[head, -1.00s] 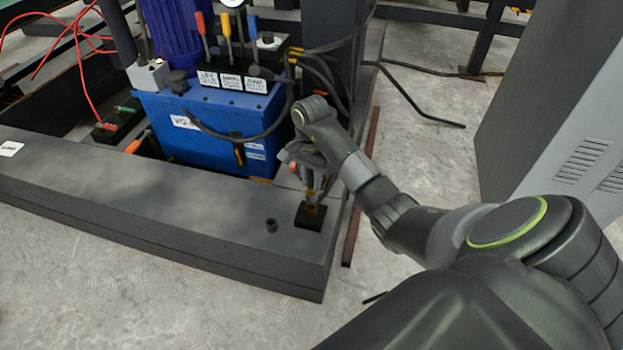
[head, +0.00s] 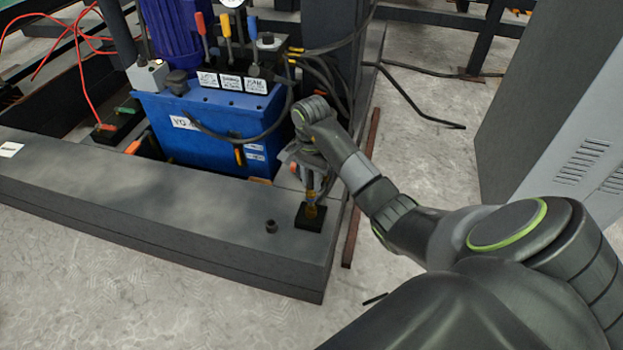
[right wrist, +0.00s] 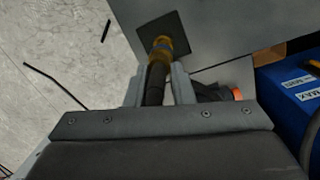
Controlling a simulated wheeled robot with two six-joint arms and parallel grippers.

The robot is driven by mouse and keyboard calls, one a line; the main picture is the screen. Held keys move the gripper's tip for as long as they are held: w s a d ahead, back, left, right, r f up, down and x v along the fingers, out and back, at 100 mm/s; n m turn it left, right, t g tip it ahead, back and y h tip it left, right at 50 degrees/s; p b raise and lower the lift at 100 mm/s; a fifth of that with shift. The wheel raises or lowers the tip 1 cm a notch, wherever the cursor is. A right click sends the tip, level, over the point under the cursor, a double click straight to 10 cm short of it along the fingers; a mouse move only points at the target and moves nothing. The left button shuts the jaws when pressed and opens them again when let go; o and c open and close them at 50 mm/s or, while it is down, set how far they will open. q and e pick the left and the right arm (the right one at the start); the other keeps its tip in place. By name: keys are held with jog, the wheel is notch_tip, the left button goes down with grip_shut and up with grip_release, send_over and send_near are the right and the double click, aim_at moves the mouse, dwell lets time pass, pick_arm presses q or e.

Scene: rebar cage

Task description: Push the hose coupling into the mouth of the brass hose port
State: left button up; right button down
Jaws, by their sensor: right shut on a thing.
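The brass hose port (head: 311,211) stands on a square black plate (head: 303,222) near the front right corner of the grey beam. In the right wrist view the brass (right wrist: 162,45) shows with a thin blue band, in front of the plate (right wrist: 178,30). My right gripper (head: 313,184) is just above the port and shut on the hose coupling. The dark body of the coupling (right wrist: 155,84) lies between the fingers, pointing at the port and in line with it. Its front end meets the brass; how deep it sits in the mouth I cannot tell. My left gripper is not in view.
Behind is a blue hydraulic unit (head: 215,125) with levers and black hoses.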

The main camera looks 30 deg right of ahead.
aim_at(312, 189)
jog(key=shift+f, duration=0.15)
dwell(0.5)
jog(key=shift+f+b, duration=0.35)
jog(key=shift+b, duration=0.2)
jog(key=shift+f+b, duration=1.3)
jog(key=shift+f, duration=0.1)
jog(key=c, duration=1.2)
grip_release()
jog(key=shift+s, duration=0.1)
jog(key=shift+o, duration=0.2)
jog(key=shift+r, duration=0.1)
notch_tip(312, 189, up, 18)
jog(key=w+p, duration=0.1)
jog(key=p, duration=1.5)
jog(key=shift+w+d+f, duration=0.25)
jog(key=shift+w+d, duration=0.05)
jog(key=shift+d, duration=0.1)
